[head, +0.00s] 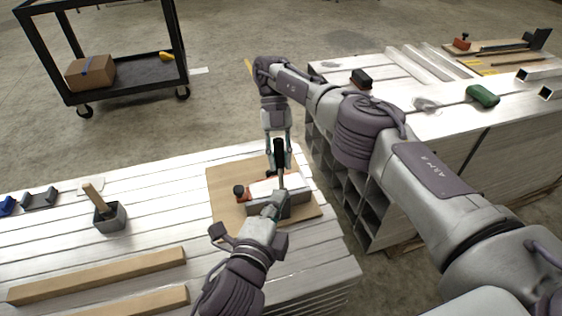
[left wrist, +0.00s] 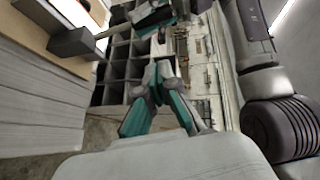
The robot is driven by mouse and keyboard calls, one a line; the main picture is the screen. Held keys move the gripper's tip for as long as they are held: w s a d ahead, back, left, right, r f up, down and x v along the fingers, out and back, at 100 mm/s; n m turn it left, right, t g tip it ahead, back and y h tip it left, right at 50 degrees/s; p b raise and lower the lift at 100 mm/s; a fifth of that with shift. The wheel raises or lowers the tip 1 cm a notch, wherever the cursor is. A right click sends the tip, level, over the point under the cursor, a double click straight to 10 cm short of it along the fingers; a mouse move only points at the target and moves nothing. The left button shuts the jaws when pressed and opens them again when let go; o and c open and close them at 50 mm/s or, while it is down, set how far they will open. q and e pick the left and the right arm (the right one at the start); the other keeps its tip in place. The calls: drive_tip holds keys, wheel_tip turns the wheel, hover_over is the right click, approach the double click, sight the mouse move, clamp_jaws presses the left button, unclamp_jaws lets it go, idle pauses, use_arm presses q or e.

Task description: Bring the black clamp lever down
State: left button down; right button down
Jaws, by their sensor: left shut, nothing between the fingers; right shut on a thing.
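The black clamp lever (head: 279,158) stands roughly upright on the clamp, which sits on a wooden board (head: 226,205). My right gripper (head: 279,148) reaches down from above, shut on the lever with its fingers on both sides. My left gripper (head: 277,203) is shut and empty, low in front of the clamp's grey block (head: 296,208) and partly covering it. Whether it touches the block I cannot tell. In the left wrist view my left fingers (left wrist: 163,80) are closed, and a dark grey block (left wrist: 72,42) shows at the board's edge.
A grey box with a wooden-handled tool (head: 110,218) and wooden bars (head: 100,275) lie on the slatted table. A second bench (head: 420,125) with a green object (head: 482,96) stands to the right. A black cart (head: 130,75) stands behind on the left.

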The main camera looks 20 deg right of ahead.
sight(281, 162)
use_arm(q)
drive_tip(key=x, duration=0.4)
drive_tip(key=w+a+x, duration=0.1)
drive_tip(key=x, duration=0.3)
drive_tip(key=a+x, duration=0.1)
drive_tip(key=x, duration=0.3)
drive_tip(key=shift+w+f, duration=0.15)
drive_tip(key=shift+w, duration=0.35)
drive_tip(key=shift+w, duration=0.1)
